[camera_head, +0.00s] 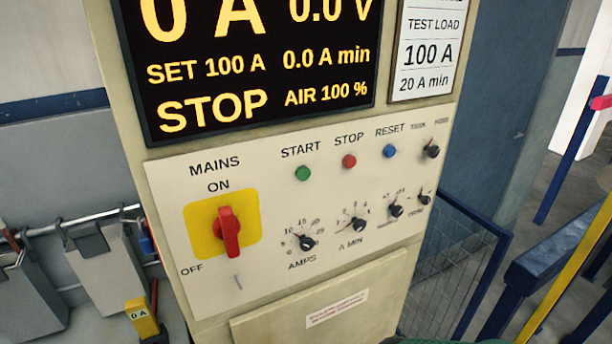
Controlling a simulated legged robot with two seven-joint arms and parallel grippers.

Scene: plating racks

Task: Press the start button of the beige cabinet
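The beige cabinet (250,292) stands upright in front of me, slightly tilted in the picture. Its pale control panel (180,175) carries a green button (303,173) under the label START. A red button (349,161) labelled STOP and a blue button (390,151) labelled RESET sit to its right. The display (250,65) above reads 0 A, 0.0 V, SET 100 A and STOP. The red mains switch (229,231) on its yellow plate has its handle near vertical, towards ON. Neither of my grippers is in view, and nothing covers the START button.
Several black knobs (305,242) sit below and right of the buttons. A TEST LOAD card (425,50) is beside the display. Grey boxes hang on a rail (75,222) at left. Blue railings (550,262) and a yellow bar (570,270) stand at right. A green object touches the bottom edge, mostly cut off.

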